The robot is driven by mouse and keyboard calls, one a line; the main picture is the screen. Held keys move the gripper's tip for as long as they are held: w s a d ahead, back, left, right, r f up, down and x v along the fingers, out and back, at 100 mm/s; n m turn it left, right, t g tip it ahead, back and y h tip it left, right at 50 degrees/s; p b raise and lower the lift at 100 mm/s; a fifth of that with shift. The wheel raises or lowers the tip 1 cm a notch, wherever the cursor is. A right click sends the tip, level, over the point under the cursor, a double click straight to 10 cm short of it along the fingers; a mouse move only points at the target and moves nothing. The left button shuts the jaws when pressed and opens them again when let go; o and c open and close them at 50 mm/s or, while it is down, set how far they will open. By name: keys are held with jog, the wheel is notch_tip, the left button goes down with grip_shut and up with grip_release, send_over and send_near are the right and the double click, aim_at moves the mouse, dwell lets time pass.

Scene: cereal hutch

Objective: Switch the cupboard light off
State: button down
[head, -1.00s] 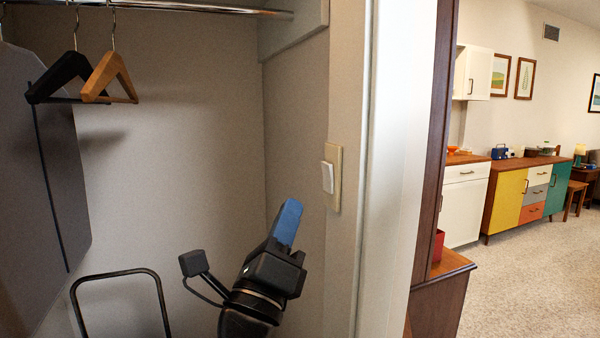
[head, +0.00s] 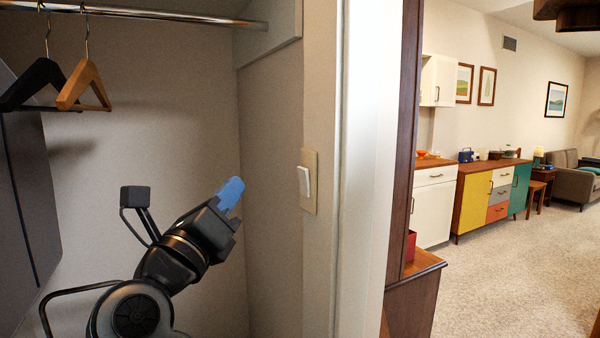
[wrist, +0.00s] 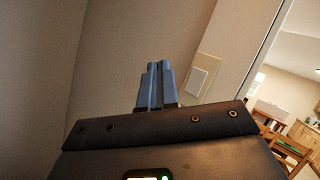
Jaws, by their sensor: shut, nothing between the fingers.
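The light switch is a white rocker (head: 305,187) on a beige plate (head: 311,165), on the side wall inside the cupboard, near its front edge. It also shows in the wrist view (wrist: 195,81), just right of the fingers. My gripper (head: 231,193) has blue fingers, shut together and empty. It is left of the switch in the head view, at about the same height, and apart from it. The wrist view shows the shut fingertips (wrist: 155,66) pointing up toward the wall left of the plate. Which way the rocker is tipped is hard to tell.
A black hanger (head: 42,82) and a wooden hanger (head: 83,85) hang from the rail (head: 150,12). A grey board (head: 30,200) stands at left. The white cupboard frame (head: 370,170) is right of the switch. Beyond lies a room with a colourful sideboard (head: 475,200).

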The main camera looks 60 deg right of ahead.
jog(key=s+d+r+p, duration=0.1)
jog(key=s+d+p, duration=0.1)
jog(key=s+d, duration=0.2)
jog(key=shift+s+d, duration=0.35)
jog(key=shift+d, duration=1.1)
jog(key=shift+d, duration=0.1)
dwell(1.0)
jog(key=shift+s+d+r, duration=0.1)
jog(key=shift+s+d, duration=0.15)
jog(key=shift+s+d+p, duration=0.15)
jog(key=shift+d+p, duration=0.1)
jog(key=shift+p, duration=0.15)
dwell(0.5)
dwell(0.3)
jog(key=shift+w+a, duration=0.45)
jog(key=shift+a, duration=0.2)
jog(key=w+a, duration=0.2)
jog(key=a+b, duration=0.1)
jog(key=a, duration=0.1)
jog(key=shift+w+f, duration=0.35)
jog(key=shift+w, duration=0.05)
